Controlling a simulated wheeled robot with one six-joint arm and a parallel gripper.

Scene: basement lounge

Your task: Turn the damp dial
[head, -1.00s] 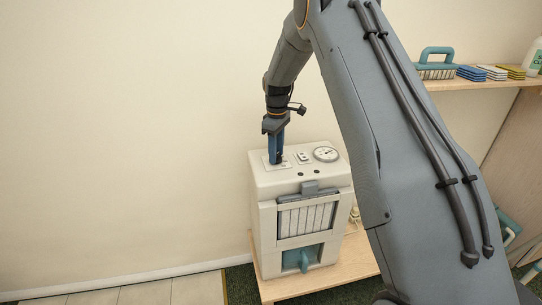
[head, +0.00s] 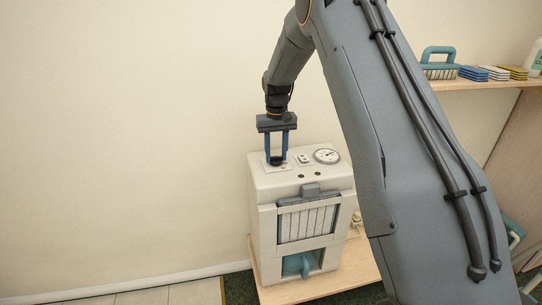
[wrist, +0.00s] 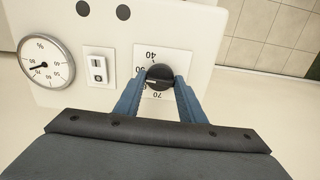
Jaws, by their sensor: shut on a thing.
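The damp dial (wrist: 160,78) is a round black knob on a white plate with printed numbers, among them 40 and 70, on top of a cream dehumidifier (head: 262,225). In the wrist view a pale line on the knob points left, toward a partly hidden number. My gripper (wrist: 157,84) has its two blue fingers on either side of the knob and is shut on it. In the head view my gripper (head: 276,158) points down onto the dial at the top's left side.
Beside the dial are a small switch (wrist: 97,67) and a round gauge (wrist: 46,65). The dehumidifier stands on a low wooden table (head: 348,277). A shelf (head: 470,84) at the right holds a brush (head: 439,64) and stacked cloths.

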